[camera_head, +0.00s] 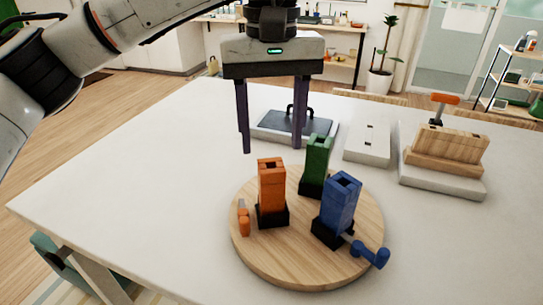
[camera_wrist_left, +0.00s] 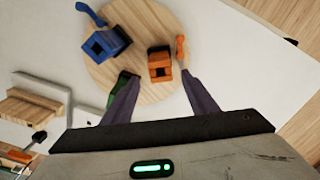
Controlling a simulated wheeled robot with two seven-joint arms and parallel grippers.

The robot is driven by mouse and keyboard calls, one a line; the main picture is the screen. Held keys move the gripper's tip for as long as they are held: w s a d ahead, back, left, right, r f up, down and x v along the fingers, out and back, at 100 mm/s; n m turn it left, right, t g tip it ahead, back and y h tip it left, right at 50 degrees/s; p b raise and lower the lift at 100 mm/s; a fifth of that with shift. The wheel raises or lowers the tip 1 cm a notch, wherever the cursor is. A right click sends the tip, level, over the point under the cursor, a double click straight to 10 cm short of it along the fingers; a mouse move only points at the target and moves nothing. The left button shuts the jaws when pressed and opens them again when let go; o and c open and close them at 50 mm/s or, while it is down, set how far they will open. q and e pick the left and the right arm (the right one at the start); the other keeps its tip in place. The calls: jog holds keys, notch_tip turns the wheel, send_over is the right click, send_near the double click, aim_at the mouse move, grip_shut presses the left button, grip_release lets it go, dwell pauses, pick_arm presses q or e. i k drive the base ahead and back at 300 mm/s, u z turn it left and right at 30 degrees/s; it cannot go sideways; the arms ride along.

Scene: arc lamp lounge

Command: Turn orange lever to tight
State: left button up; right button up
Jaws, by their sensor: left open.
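An orange tower (camera_head: 271,188) stands upright in a dark base on a round wooden board (camera_head: 300,270). The orange lever (camera_head: 243,218) is at the tower's left side, low near the board's edge. In the wrist view the lever (camera_wrist_left: 181,48) sticks out beside the tower (camera_wrist_left: 160,66). My left gripper (camera_head: 272,149) is open and empty, pointing down above and behind the tower. In the wrist view its fingers (camera_wrist_left: 160,78) are spread to either side of the orange tower's near end, touching nothing that I can make out. My right gripper is not in view.
A green tower (camera_head: 317,165) and a blue tower (camera_head: 340,203) with a blue lever (camera_head: 370,254) share the board. Behind are a dark-topped tray (camera_head: 270,127), a white block (camera_head: 367,145) and a wooden block (camera_head: 450,145) with an orange-handled tool (camera_head: 444,99). The left tabletop is clear.

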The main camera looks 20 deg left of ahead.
aim_at(243, 222)
jog(key=k, duration=1)
